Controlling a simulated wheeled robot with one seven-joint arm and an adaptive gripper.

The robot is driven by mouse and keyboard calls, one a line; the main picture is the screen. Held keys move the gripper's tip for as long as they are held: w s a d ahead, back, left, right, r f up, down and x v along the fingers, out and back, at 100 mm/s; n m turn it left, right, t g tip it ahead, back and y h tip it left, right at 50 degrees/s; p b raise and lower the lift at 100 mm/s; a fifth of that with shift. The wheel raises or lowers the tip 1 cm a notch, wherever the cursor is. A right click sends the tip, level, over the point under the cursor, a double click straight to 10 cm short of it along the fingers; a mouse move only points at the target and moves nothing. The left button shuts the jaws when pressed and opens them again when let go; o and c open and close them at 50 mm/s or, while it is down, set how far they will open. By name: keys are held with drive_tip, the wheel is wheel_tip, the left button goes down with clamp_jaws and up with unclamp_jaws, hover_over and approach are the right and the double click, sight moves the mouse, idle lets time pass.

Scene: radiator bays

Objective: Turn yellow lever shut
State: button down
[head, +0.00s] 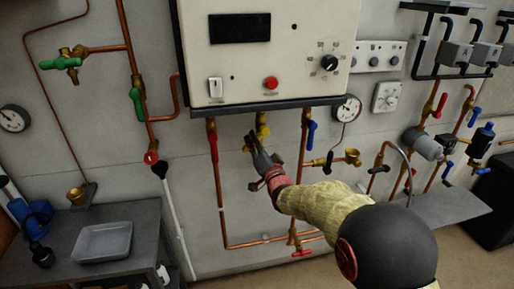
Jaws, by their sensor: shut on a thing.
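The yellow lever (263,130) sits on a short brass fitting under the middle of the white boiler panel. My gripper (252,140) reaches up to it from the lower right and is shut on it. The fingers hide part of the lever, so its exact angle is hard to tell. My arm covers the wall and pipes below and to the right of it.
A red lever (214,148) on a copper pipe is close on the left, and a blue lever (312,134) close on the right. The boiler panel (262,80) overhangs just above. A grey tray (103,242) lies on a bench at lower left.

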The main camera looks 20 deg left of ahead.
drive_tip(key=m+b, duration=0.1)
drive_tip(key=r+m+b, duration=0.1)
drive_tip(key=m, duration=0.1)
drive_tip(key=a+m+t, duration=0.1)
drive_tip(key=m, duration=0.1)
drive_tip(key=shift+s+r+h+b, duration=0.3)
drive_tip(key=shift+b, duration=0.1)
drive_tip(key=shift+a+r+m+t+h+b, duration=0.1)
drive_tip(key=shift+r+m+t+h+b, duration=0.25)
drive_tip(key=shift+m, duration=0.6)
drive_tip(key=shift+d+r+m+t+h+b, duration=0.1)
drive_tip(key=shift+r+m+b, duration=0.2)
drive_tip(key=shift+m+b, duration=0.45)
drive_tip(key=shift+a+r+m+t+h+b, duration=0.15)
drive_tip(key=shift+r+m+h+b, duration=0.15)
drive_tip(key=shift+m, duration=0.8)
drive_tip(key=shift+r, duration=0.1)
drive_tip(key=c, duration=1.7)
unclamp_jaws()
drive_tip(key=shift+c, duration=0.2)
drive_tip(key=shift+s, duration=0.1)
drive_tip(key=v, duration=1.2)
